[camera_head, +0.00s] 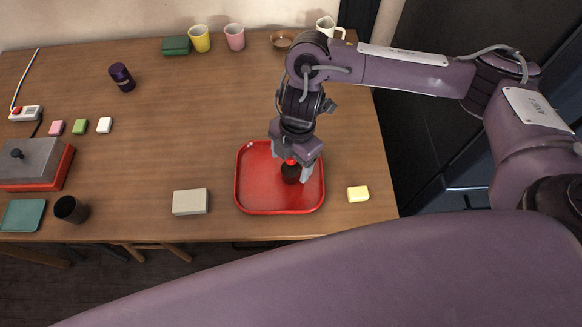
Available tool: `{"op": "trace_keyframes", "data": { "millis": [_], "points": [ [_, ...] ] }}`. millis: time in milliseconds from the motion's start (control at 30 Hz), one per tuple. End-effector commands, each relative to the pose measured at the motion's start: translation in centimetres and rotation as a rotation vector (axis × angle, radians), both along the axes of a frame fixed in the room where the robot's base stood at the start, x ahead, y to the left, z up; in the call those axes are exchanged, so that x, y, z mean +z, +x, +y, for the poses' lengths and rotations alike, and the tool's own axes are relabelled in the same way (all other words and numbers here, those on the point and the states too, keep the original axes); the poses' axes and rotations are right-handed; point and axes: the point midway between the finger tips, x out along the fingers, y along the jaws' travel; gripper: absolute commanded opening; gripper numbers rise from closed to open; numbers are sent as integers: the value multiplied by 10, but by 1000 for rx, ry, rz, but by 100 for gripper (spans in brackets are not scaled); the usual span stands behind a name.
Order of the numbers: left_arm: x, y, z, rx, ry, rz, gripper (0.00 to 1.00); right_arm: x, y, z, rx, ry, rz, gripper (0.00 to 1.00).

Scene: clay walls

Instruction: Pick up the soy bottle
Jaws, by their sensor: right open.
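The soy bottle (291,173) is dark with a red cap and stands in the red tray (253,192) near the table's front edge. My right gripper (291,172) reaches down from above, with its fingers around the upper part of the bottle. The fingers are open, one to each side of the bottle. The gripper hides part of the bottle, and I cannot tell whether a finger touches it. My left gripper is not in view.
A beige block (190,202) lies left of the tray and a yellow block (358,193) right of it. A dark cup (70,209) and a grey-and-red box (35,163) stand at the left. Cups line the back edge. The table's middle is clear.

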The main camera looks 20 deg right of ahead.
Motion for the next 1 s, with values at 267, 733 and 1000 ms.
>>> {"op": "trace_keyframes", "data": {
  "millis": [267, 733, 1000],
  "points": [
    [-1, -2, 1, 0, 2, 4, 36, -7, 0, 1, 1, 1, -2, 74],
    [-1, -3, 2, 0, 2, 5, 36, -7, 0, 1, 1, 1, -2, 22],
    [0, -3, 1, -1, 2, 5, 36, -5, 0, 1, 1, 1, -3, 22]
  ]
}}
